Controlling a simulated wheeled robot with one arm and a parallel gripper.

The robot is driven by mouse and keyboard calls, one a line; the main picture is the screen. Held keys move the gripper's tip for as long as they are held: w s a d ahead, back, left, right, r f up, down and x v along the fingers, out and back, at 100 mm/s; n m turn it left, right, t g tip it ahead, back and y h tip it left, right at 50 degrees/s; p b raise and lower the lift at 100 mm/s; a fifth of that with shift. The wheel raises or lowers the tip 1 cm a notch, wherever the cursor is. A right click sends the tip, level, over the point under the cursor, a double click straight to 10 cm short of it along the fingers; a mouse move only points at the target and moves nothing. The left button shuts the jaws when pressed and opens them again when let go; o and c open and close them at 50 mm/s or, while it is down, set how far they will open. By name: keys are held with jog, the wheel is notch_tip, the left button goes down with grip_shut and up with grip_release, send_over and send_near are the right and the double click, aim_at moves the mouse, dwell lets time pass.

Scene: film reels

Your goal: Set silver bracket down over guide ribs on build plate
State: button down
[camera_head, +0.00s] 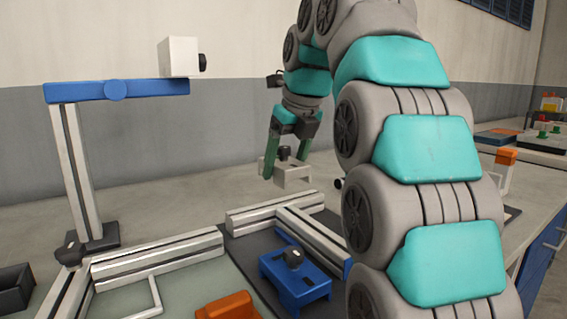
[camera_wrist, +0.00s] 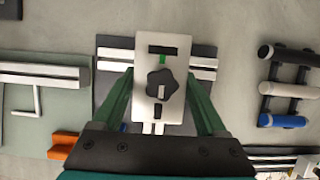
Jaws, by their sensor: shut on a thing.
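The silver bracket (camera_head: 292,177) is a pale plate with a black star knob and dark slots. My gripper (camera_head: 286,164) is shut on it, with one green finger at each side. In the wrist view the bracket (camera_wrist: 146,95) lies between the fingers of my gripper (camera_wrist: 161,76). It hangs level above the dark build plate (camera_head: 238,246), apart from it. Silver guide ribs (camera_head: 312,236) form a T on that plate. In the wrist view ribs (camera_wrist: 204,63) show on both sides of the bracket, which hides their middle. A green strip shows through its far slot.
A blue fixture (camera_head: 306,284) with a black knob stands beside the ribs. An orange block (camera_head: 228,306) lies at the front. A blue-armed post (camera_head: 85,170) carrying a white box stands left. A rack of cylinders (camera_wrist: 285,88) is at right in the wrist view.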

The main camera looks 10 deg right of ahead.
aim_at(280, 204)
jog(key=shift+w+a, duration=0.2)
jog(key=shift+w, duration=0.1)
jog(key=shift+f, duration=1)
jog(key=shift+f+b, duration=1.1)
jog(key=shift+f, duration=0.4)
jog(key=shift+s+p, duration=0.1)
jog(key=shift+p, duration=0.85)
jog(key=shift+f, duration=0.6)
